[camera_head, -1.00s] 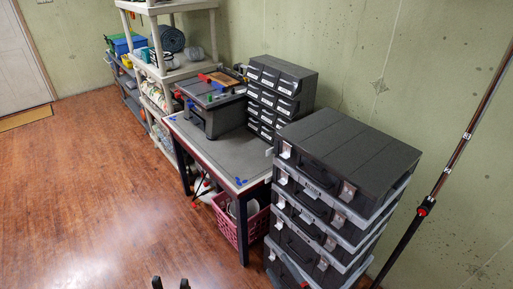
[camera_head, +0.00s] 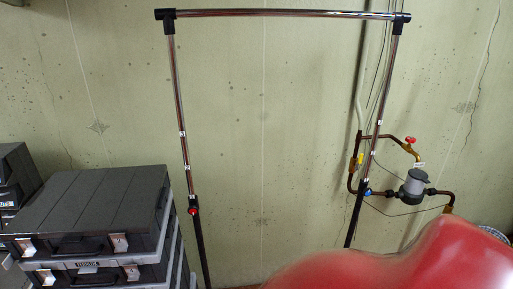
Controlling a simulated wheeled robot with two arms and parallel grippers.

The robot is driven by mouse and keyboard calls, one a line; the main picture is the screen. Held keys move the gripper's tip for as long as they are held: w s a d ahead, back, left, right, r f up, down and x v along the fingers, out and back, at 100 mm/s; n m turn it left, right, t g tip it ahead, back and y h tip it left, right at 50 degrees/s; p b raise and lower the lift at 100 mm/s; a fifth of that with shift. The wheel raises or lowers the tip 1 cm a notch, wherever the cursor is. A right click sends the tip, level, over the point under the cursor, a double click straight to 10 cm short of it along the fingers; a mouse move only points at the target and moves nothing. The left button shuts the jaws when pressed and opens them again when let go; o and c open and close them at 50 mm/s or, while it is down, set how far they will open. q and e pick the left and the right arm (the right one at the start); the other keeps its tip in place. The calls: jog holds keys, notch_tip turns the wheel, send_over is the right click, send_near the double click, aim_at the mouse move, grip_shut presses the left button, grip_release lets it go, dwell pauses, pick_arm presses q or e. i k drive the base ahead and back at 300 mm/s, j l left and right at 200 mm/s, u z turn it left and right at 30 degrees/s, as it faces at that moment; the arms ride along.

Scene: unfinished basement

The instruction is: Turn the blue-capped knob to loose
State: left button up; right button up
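A chrome garment rack (camera_head: 285,13) stands against the wall, with black lower posts. A small blue-capped knob (camera_head: 367,192) shows at the top of the black lower part of its right post, close to the pipework behind. A red-capped knob (camera_head: 193,211) sits at about the same height on the left post. The blue cap is small, so its turn position cannot be made out. Neither of my grippers is in view.
Stacked dark cases (camera_head: 95,215) stand left of the rack. Copper pipework with a red valve handle (camera_head: 410,140) and a grey meter (camera_head: 413,183) is on the wall at right. A large rounded red object (camera_head: 400,262) fills the lower right, in front of the right post's foot.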

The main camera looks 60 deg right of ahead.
aim_at(367, 191)
jog(key=z, duration=2.1)
